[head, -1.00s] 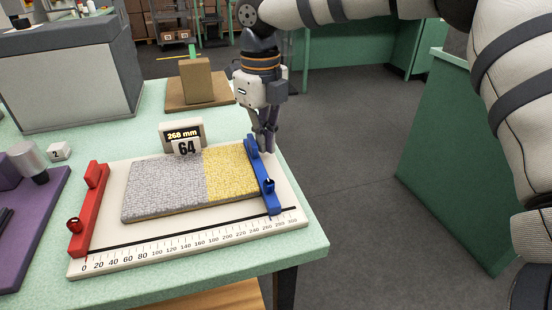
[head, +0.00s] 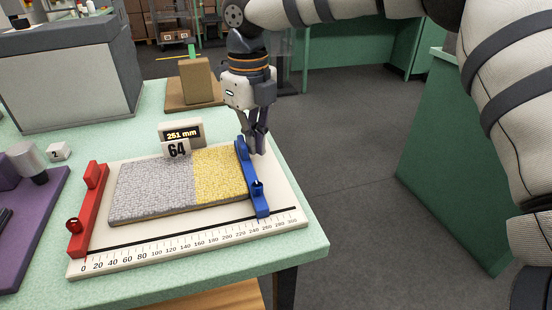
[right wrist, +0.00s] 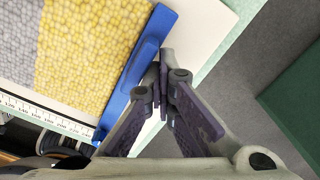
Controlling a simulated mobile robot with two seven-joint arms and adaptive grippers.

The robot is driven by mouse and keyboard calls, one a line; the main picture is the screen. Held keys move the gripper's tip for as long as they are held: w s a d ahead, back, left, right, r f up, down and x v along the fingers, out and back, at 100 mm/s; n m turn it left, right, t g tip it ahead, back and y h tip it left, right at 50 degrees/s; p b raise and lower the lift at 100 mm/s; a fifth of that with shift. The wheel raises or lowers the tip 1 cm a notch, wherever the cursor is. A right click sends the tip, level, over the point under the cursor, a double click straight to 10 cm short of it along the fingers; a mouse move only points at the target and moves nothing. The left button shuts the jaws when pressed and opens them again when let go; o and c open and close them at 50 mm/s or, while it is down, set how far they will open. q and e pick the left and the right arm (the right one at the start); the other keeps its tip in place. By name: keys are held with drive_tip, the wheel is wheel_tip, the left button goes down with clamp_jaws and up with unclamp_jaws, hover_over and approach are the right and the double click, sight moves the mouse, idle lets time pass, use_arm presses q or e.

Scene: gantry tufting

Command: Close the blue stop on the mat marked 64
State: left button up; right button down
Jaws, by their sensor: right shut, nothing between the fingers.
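The blue stop (head: 254,184) stands along the right edge of the grey and yellow mat (head: 155,188), which carries a tag marked 64 (head: 176,149). The display (head: 182,134) behind the mat reads 251 mm. The red stop (head: 88,210) stands at the left end of the white scale board (head: 180,237), with a gap between it and the mat. My right gripper (head: 256,150) is shut and empty, fingers pointing down at the outer side of the blue stop's far end. In the right wrist view, its fingertips (right wrist: 163,60) are close beside the blue stop (right wrist: 137,65). My left gripper is not in view.
A purple board (head: 35,220) with a grey cylinder lies at the left. A small block marked 2 (head: 59,151) sits on the green table. A brown block (head: 196,82) and a grey box (head: 70,75) stand behind. Floor lies right of the table.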

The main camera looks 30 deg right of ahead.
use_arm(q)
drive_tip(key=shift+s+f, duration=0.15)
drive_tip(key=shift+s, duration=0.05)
use_arm(e)
drive_tip(key=shift+w+a+f, duration=0.1)
drive_tip(key=shift+a+f, duration=0.1)
drive_tip(key=shift+a, duration=0.45)
drive_tip(key=shift+w+a+f, duration=0.1)
drive_tip(key=shift+a+f, duration=0.1)
drive_tip(key=shift+a, duration=0.4)
idle(0.7)
drive_tip(key=shift+s+d+r, duration=0.1)
drive_tip(key=shift+s+d, duration=0.05)
drive_tip(key=shift+d, duration=0.45)
wheel_tip(320, 180, up, 6)
drive_tip(key=shift+f+p, duration=0.15)
drive_tip(key=shift+p, duration=0.35)
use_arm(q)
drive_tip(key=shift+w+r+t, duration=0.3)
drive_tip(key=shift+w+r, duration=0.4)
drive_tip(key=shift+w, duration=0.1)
use_arm(e)
drive_tip(key=shift+r, duration=1.4)
